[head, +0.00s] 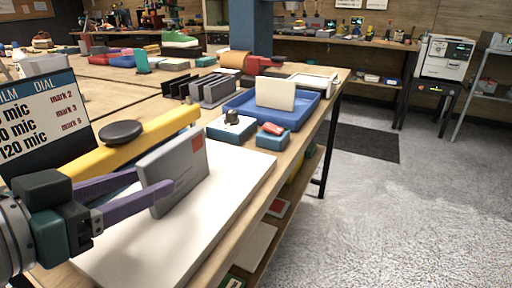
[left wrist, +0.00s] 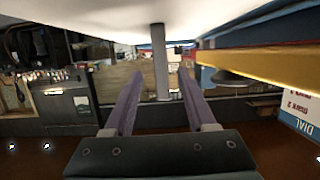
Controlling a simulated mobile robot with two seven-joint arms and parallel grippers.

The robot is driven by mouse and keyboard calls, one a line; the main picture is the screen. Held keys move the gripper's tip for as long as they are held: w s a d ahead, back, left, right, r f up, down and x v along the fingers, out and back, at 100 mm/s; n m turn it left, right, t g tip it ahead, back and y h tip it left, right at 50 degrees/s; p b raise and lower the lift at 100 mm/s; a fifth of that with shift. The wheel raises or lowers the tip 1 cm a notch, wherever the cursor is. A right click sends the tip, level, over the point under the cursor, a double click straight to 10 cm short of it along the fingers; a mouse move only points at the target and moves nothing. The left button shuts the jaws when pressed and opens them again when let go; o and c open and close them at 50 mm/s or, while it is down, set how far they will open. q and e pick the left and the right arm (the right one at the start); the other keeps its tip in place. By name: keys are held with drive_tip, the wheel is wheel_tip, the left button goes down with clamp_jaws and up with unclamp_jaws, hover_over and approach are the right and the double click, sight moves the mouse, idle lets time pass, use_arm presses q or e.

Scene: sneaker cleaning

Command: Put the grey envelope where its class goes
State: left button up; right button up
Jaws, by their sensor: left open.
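The grey envelope (head: 178,172), a thin slab with a red patch at its upper corner, stands upright on a white board (head: 215,208). My left gripper (head: 150,182) reaches in from the left with purple fingers. It is open; one finger lies in front of the envelope's near end, the other is partly hidden behind it. In the left wrist view the envelope (left wrist: 160,62) shows edge-on, between and ahead of the spread fingers (left wrist: 158,88), with gaps on both sides. A sign (head: 45,112) headed "DIAL" lists mic values beside marks. My right gripper is not in view.
A yellow bar (head: 130,142) with a black knob (head: 120,131) runs close behind the envelope. Farther along stand black and grey slotted racks (head: 213,92), a blue tray (head: 308,107) holding a cream card (head: 275,94), and two small blue boxes. The white board's right part is clear.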

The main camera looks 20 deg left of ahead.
sight(177, 165)
use_arm(q)
drive_tip(key=x, duration=0.4)
drive_tip(key=b+x, duration=0.1)
drive_tip(key=x, duration=0.2)
drive_tip(key=shift+w+r, duration=0.2)
drive_tip(key=shift+r, duration=0.15)
clamp_jaws()
idle(0.3)
